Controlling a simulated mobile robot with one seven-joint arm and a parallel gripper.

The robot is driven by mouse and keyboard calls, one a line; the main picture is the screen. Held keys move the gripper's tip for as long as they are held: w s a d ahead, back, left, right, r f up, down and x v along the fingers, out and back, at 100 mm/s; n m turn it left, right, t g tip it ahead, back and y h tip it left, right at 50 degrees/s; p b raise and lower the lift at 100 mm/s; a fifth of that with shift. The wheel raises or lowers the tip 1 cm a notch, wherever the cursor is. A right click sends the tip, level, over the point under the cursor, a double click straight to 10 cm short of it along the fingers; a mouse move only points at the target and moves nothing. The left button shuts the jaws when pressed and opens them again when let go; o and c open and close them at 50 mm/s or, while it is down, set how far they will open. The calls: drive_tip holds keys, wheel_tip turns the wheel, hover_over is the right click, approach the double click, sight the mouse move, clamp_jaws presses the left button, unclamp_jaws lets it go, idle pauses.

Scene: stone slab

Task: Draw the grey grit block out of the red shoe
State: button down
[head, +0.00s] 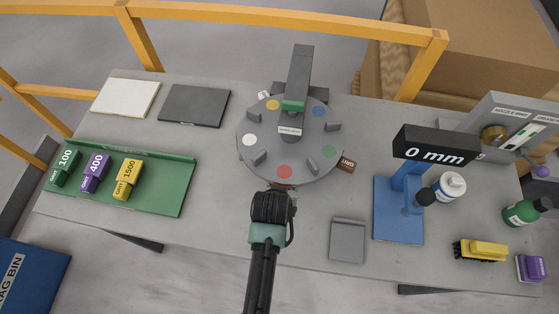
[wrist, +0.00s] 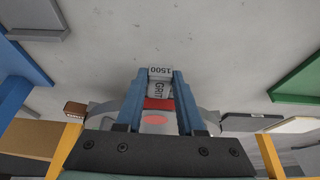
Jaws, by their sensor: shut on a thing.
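My wrist hides the block there.
A green tray (head: 187,183) with green, purple and yellow grit blocks lies left. A brown block (head: 347,163) is at the turntable's right edge. A grey square plate (head: 348,240) and a blue gauge stand (head: 400,230) are to the right, with bottles (head: 452,187) beyond. Bare slab lies between tray and turntable.

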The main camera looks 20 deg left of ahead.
idle(0.3)
drive_tip(key=shift+s+d+p, duration=0.2)
drive_tip(key=shift+s+p, duration=0.2)
drive_tip(key=shift+s, duration=0.15)
drive_tip(key=shift+s+d+p, duration=0.15)
drive_tip(key=shift+s+p, duration=0.2)
drive_tip(key=shift+s, duration=0.15)
drive_tip(key=shift+s, duration=0.1)
drive_tip(key=shift+s+d+p, duration=0.15)
drive_tip(key=shift+s+p, duration=0.2)
drive_tip(key=shift+s, duration=0.15)
drive_tip(key=shift+s, duration=0.15)
drive_tip(key=shift+c, duration=2.2)
unclamp_jaws()
drive_tip(key=shift+s+r, duration=0.1)
